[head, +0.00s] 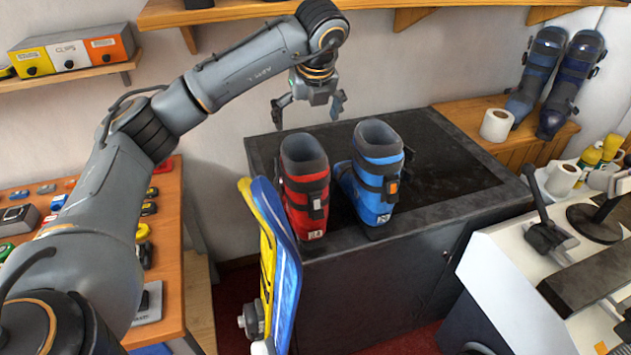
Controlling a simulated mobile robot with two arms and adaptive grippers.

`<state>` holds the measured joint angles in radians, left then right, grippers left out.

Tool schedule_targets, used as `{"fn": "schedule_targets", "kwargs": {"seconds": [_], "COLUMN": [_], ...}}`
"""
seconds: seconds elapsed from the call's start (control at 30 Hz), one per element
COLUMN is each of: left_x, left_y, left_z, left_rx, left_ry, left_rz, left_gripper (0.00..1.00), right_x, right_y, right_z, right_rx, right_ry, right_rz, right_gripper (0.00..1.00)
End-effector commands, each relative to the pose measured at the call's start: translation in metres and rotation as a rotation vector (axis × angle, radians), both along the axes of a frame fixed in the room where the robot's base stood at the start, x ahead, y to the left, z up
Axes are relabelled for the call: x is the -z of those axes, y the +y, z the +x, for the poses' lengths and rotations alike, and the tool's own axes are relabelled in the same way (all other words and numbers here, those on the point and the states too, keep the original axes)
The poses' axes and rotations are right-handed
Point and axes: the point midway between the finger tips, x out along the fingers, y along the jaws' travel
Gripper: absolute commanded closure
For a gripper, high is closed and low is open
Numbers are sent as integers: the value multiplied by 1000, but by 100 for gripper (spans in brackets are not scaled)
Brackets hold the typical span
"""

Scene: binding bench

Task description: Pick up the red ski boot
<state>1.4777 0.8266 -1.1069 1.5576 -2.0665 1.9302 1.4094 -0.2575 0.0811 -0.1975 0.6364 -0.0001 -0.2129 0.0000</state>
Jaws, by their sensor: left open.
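The red ski boot (305,190) stands upright on the dark-topped bench (450,185), near its front left edge. It has black straps and a dark cuff. The blue ski boot (372,175) stands upright just right of it. My left gripper (309,112) is open and empty, its fingers spread and pointing down. In the picture it is above the red boot, apart from it. My right gripper does not show.
A yellow and blue board (275,265) stands upright in front of the bench's left end, close to the red boot. A paper roll (497,125) and dark blue boots (540,75) stand on the wooden shelf at right. The bench top behind the boots is clear.

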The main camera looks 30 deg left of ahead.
Motion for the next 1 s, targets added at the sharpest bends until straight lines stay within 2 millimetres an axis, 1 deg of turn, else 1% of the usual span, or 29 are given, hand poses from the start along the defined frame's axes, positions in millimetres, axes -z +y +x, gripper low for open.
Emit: {"fn": "schedule_targets", "kwargs": {"seconds": [0.03, 0.2, 0.3, 0.37, 0.43, 0.6, 0.7, 0.77, 0.83, 0.9, 1.0], "left_x": [6, 36, 52, 60, 67, 78, 91, 101, 109, 117, 122], "left_y": [3, 13, 17, 20, 22, 25, 29, 33, 35, 37, 39], "left_z": [1, 9, 13, 15, 17, 20, 23, 25, 28, 30, 32], "left_rx": [-1, -3, -1, -2, 0, 0, -2, -2, -2, -1, 0], "left_ry": [6, 8, 6, 5, 4, 4, 6, 6, 5, 5, 3], "left_rz": [1, 1, 0, 1, 1, 0, 0, 1, 0, 0, 0], "left_gripper": [0, 0, 0, 0, 0, 0, 0, 0, 0, 0, 0], "right_x": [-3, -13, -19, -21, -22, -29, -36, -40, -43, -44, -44], "right_y": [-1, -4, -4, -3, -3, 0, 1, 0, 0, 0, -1], "right_z": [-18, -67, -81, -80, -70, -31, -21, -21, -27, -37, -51], "right_rx": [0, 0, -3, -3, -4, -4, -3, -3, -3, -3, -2], "right_ry": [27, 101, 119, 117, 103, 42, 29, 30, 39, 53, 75], "right_rz": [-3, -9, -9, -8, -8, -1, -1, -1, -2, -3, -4], "right_gripper": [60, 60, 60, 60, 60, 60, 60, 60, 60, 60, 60]}}
